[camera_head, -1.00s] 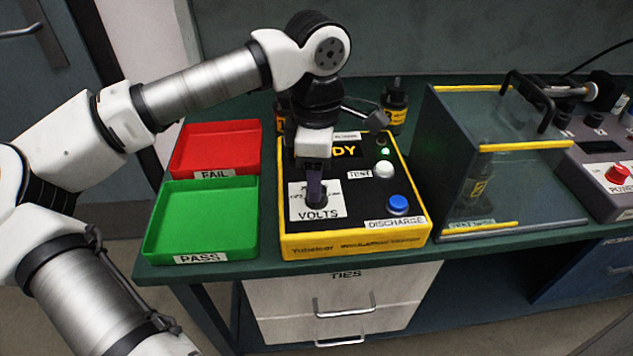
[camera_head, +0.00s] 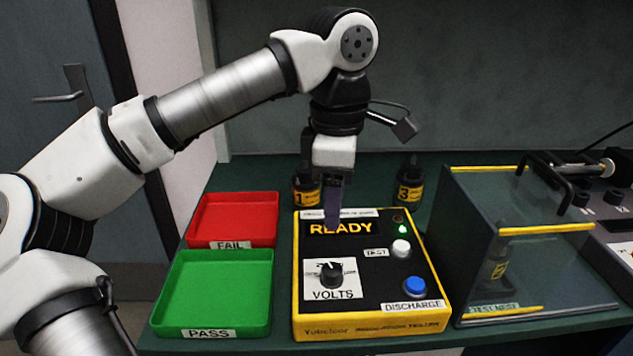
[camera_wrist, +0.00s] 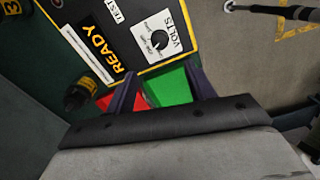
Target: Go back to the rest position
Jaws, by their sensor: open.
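My gripper (camera_head: 333,208) hangs pointing down above the yellow and black tester (camera_head: 372,300), in front of its lit READY display. It is open, with nothing between its fingers. In the wrist view its two dark fingers (camera_wrist: 160,92) stand apart, with the red and green trays showing between and beyond them. The VOLTS knob (camera_head: 331,273) is clear of the gripper. It also shows in the wrist view (camera_wrist: 158,40). A green light (camera_head: 403,230) glows above the white TEST button (camera_head: 401,248). The blue DISCHARGE button (camera_head: 414,286) sits at the lower right.
The red FAIL tray (camera_head: 235,216) and green PASS tray (camera_head: 213,294) are empty, left of the tester. Bottles marked 1 (camera_head: 306,188) and 3 (camera_head: 410,188) stand behind it. A clear yellow-edged enclosure (camera_head: 535,232) with a bottle inside stands right.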

